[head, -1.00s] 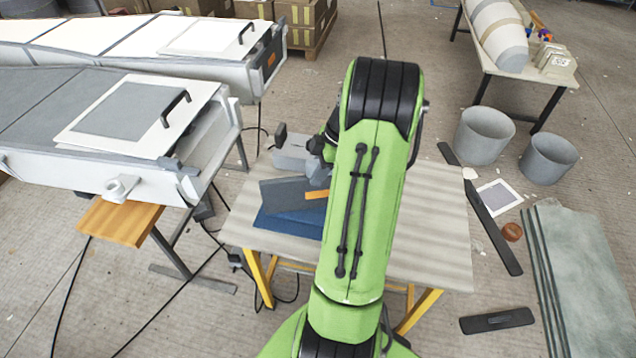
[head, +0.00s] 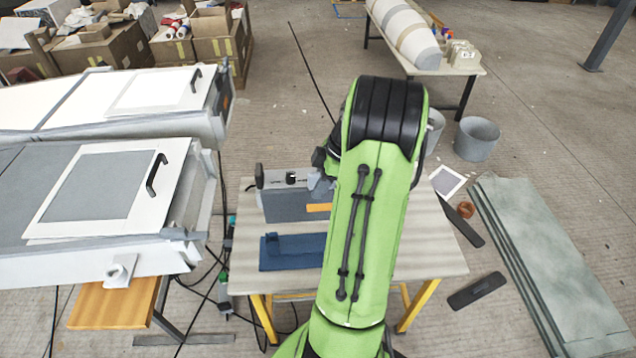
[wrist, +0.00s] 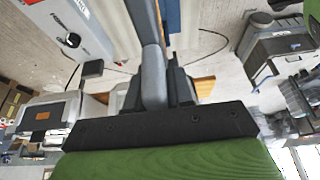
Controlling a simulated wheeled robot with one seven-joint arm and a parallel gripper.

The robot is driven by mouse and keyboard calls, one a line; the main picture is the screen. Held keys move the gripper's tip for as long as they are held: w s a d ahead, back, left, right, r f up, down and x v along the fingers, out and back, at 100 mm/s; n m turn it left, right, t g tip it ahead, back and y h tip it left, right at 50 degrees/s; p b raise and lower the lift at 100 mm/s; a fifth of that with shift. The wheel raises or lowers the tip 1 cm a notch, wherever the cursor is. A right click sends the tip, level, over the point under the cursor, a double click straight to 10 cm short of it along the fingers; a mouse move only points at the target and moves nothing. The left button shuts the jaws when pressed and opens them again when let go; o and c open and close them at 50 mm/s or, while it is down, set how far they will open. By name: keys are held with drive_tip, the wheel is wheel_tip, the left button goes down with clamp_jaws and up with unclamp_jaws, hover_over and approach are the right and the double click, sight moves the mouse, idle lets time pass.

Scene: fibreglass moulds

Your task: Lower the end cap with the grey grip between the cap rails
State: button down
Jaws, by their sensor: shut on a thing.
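I cannot clearly make out the cap rails there.
A blue piece (head: 285,262) lies on the table (head: 435,245) below the cap. A far mould (head: 150,122) with an orange-labelled end stands behind the near one. A wooden bench (head: 112,303) and cables are at lower left. Grey buckets (head: 477,138) stand behind right.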

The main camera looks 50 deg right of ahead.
drive_tip(key=shift+d, duration=0.15)
drive_tip(key=shift+a+f+b, duration=0.2)
drive_tip(key=shift+f+b, duration=0.05)
drive_tip(key=shift+b, duration=0.05)
drive_tip(key=shift+w+f+b, duration=0.1)
drive_tip(key=shift+f+b, duration=0.2)
drive_tip(key=b, duration=0.4)
hover_over(320, 219)
drive_tip(key=f, duration=0.4)
drive_tip(key=shift+w+d+f, duration=0.3)
drive_tip(key=shift+w+f, duration=0.05)
drive_tip(key=shift+f+b, duration=0.1)
drive_tip(key=shift+b, duration=0.25)
idle(0.3)
drive_tip(key=shift+f+b, duration=0.3)
drive_tip(key=shift+f, duration=0.05)
drive_tip(key=shift+f+b, duration=3.15)
drive_tip(key=shift+f, duration=0.5)
drive_tip(key=c, duration=0.9)
unclamp_jaws()
drive_tip(key=shift+r, duration=0.1)
